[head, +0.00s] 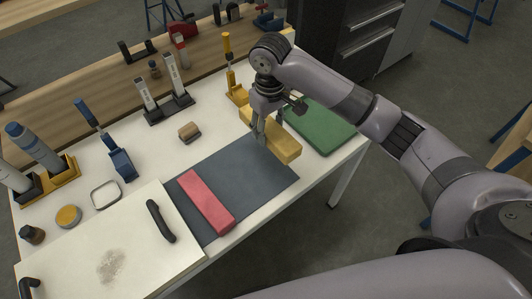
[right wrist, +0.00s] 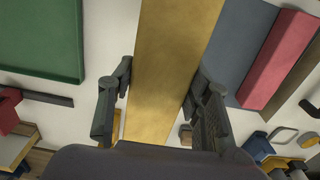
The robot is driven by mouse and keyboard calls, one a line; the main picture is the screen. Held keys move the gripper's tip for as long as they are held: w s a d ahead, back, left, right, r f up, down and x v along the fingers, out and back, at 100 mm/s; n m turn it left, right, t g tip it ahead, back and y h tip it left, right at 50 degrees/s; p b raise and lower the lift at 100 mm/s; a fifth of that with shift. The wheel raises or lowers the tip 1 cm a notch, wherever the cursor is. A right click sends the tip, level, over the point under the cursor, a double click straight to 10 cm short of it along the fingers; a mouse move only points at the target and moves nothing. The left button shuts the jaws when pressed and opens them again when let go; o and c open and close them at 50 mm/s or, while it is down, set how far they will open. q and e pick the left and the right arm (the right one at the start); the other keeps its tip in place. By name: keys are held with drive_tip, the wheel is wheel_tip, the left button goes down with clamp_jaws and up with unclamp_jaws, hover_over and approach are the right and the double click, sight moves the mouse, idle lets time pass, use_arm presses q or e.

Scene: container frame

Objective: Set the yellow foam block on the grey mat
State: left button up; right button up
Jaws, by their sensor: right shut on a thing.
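The yellow foam block (head: 285,148) is long and lies between my right gripper's fingers; it also fills the middle of the right wrist view (right wrist: 172,50). My right gripper (head: 265,135) is shut on it, with one finger on each long side (right wrist: 161,100). The grey mat (head: 245,175) lies flat on the white table. In the head view the block overlaps the mat's upper right edge. I cannot tell whether the block touches the table or is held just above it. My left gripper is not in view.
A red block (head: 206,201) lies on the mat's left part. A green tray (head: 318,125) is close to the yellow block's right side. A white board with black handles (head: 110,250) is left of the mat. A small brown block (head: 189,131) and several tools stand behind.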

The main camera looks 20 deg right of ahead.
hover_over(269, 160)
wheel_tip(269, 160, down, 7)
wheel_tip(269, 160, down, 4)
drive_tip(key=shift+s+r+p, duration=0.1)
drive_tip(key=shift+p, duration=0.25)
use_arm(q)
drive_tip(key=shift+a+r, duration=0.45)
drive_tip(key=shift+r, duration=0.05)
use_arm(e)
drive_tip(key=shift+f, duration=0.5)
drive_tip(key=o, duration=1)
drive_tip(key=shift+f, duration=0.1)
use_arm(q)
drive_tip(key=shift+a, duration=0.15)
use_arm(e)
drive_tip(key=shift+o, duration=0.2)
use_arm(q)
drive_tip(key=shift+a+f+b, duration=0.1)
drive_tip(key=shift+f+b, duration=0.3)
use_arm(e)
wheel_tip(269, 160, up, 12)
drive_tip(key=shift+r, duration=0.15)
